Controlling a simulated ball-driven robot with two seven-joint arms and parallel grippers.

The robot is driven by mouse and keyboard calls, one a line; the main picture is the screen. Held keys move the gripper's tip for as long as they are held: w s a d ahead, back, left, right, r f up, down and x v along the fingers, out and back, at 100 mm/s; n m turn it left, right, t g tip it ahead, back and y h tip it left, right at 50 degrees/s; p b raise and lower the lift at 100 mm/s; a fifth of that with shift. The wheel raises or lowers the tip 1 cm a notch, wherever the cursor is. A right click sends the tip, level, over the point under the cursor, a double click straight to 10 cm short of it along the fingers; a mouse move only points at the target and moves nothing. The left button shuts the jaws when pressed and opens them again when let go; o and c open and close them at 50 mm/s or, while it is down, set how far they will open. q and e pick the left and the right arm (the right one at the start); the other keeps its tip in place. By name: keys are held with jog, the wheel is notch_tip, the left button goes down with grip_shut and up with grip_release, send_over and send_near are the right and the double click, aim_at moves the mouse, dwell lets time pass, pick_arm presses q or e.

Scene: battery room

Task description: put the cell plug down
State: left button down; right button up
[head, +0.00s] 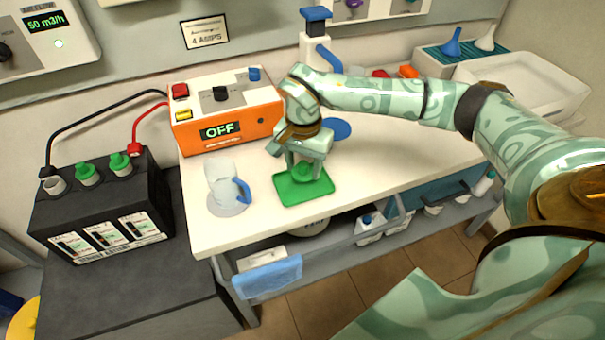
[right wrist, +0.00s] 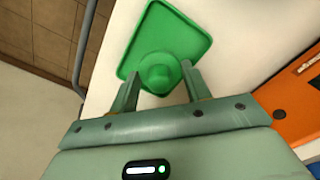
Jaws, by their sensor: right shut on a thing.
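The green cell plug (head: 303,171) is between the fingers of my right gripper (head: 305,165), which is shut on it. The plug is over the small green tray (head: 290,195) on the white bench; I cannot tell for sure whether it touches the tray. In the right wrist view the round plug (right wrist: 158,72) sits between the fingertips, in front of the square green tray (right wrist: 193,36). The black battery (head: 100,205) at the left has two green plugs in its top and one open cell (head: 55,185) at its left. My left gripper is not in view.
A clear jug with a blue handle (head: 224,187) stands left of the tray. The orange charger reading OFF (head: 225,110) is behind, with red and black cables to the battery.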

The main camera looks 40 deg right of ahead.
aim_at(303, 174)
notch_tip(303, 174, down, 3)
jog(key=shift+f+b, duration=0.1)
jog(key=shift+b, duration=0.3)
jog(key=o, duration=0.9)
jog(key=shift+o, duration=0.2)
notch_tip(303, 174, up, 12)
jog(key=p, duration=0.3)
